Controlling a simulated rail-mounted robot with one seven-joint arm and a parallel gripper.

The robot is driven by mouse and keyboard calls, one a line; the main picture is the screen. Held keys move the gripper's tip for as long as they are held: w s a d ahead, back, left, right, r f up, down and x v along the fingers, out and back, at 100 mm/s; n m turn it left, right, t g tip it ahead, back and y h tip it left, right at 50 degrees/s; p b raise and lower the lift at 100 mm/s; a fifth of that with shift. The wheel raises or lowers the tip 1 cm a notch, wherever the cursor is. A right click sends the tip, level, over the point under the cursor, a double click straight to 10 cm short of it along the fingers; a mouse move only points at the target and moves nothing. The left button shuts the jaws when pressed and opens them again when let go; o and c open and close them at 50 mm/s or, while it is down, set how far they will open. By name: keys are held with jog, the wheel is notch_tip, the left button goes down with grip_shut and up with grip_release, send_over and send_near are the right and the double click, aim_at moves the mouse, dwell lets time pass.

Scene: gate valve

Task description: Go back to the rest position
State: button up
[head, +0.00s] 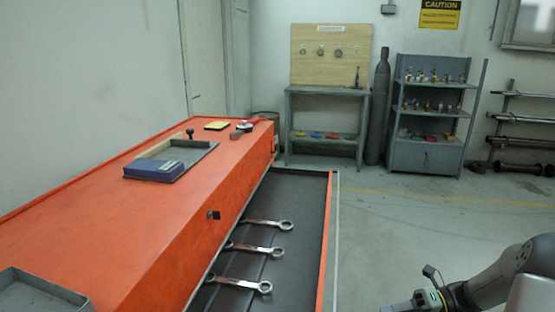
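My arm reaches in from the lower right corner of the head view. My gripper (400,305) is at the bottom edge, to the right of the open drawer and apart from it. Its fingertips are small and partly cut off by the frame, so I cannot tell whether it is open or shut. I see nothing clearly held in it. No gate valve can be made out for certain in this view.
An orange cabinet (120,225) fills the left, with a tray and a blue box (153,171) on top. Its open drawer (300,200) holds several wrenches (262,250). A workbench (325,92) and grey shelf (428,155) stand behind. The floor (400,220) right of the drawer is clear.

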jog(key=s+a+r+n+h+p, duration=0.6)
jog(key=s+r+n, duration=0.3)
jog(key=n, duration=0.7)
jog(key=s+a+r+n+h+p, duration=0.6)
jog(key=s+r+n+h, duration=0.3)
jog(key=n, duration=0.8)
jog(key=shift+s+a+r, duration=0.2)
jog(key=shift+a+r, duration=0.25)
jog(key=shift+a, duration=0.15)
